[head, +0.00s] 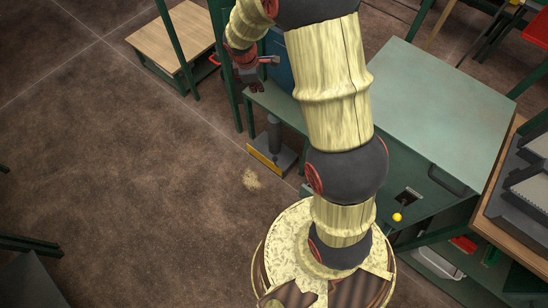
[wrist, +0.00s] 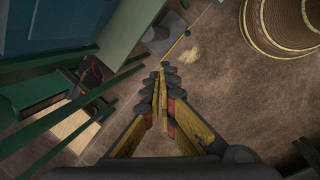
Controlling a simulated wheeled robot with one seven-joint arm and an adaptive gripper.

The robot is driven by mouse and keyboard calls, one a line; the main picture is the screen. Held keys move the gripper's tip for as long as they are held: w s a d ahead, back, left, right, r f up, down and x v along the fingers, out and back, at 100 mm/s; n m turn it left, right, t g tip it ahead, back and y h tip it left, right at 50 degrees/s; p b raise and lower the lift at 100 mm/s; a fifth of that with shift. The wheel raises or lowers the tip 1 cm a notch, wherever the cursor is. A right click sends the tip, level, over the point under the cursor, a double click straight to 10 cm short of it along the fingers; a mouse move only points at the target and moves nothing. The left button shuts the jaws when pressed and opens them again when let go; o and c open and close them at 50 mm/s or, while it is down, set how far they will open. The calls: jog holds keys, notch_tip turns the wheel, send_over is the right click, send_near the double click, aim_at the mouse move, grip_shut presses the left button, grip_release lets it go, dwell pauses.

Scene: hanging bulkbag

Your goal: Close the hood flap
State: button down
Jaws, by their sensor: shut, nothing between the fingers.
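I cannot tell for certain which part is the hood flap. A dark blue panel (head: 280,58) shows partly behind my arm in the head view, and a large blue surface (wrist: 45,25) fills the upper left of the wrist view. My gripper (wrist: 163,72) is shut and empty, its fingertips together over the floor area. In the head view my gripper (head: 256,80) is small and dark, beside a green post and left of the blue panel. Whether it touches either is unclear. My arm hides much of the panel.
A green cabinet (head: 440,105) with a yellow-knobbed lever (head: 397,217) stands right. A grey block with a yellow edge (head: 272,150) and a pale powder patch (head: 251,179) lie on the floor. A wooden-topped table (head: 173,42) stands upper left. The floor at left is mostly clear.

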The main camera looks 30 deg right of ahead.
notch_tip(320, 180, down, 23)
jog(key=w+d+n+g+b, duration=0.2)
jog(key=d+n, duration=0.1)
jog(key=n, duration=0.2)
jog(key=n+b, duration=0.1)
jog(key=n, duration=0.4)
send_near(273, 159)
jog(key=shift+g, duration=0.3)
jog(key=b+x, duration=0.2)
jog(key=x, duration=0.1)
jog(key=d+b+x, duration=0.1)
jog(key=b+x, duration=0.2)
jog(key=shift+d+f, duration=0.2)
jog(key=b+x, duration=0.2)
jog(key=x, duration=0.1)
jog(key=a+b+x, duration=0.1)
jog(key=b+x, duration=0.1)
jog(key=x, duration=0.1)
jog(key=shift+w+a+f+b, duration=0.15)
jog(key=shift+a+f+b, duration=0.05)
jog(key=shift+b, duration=0.1)
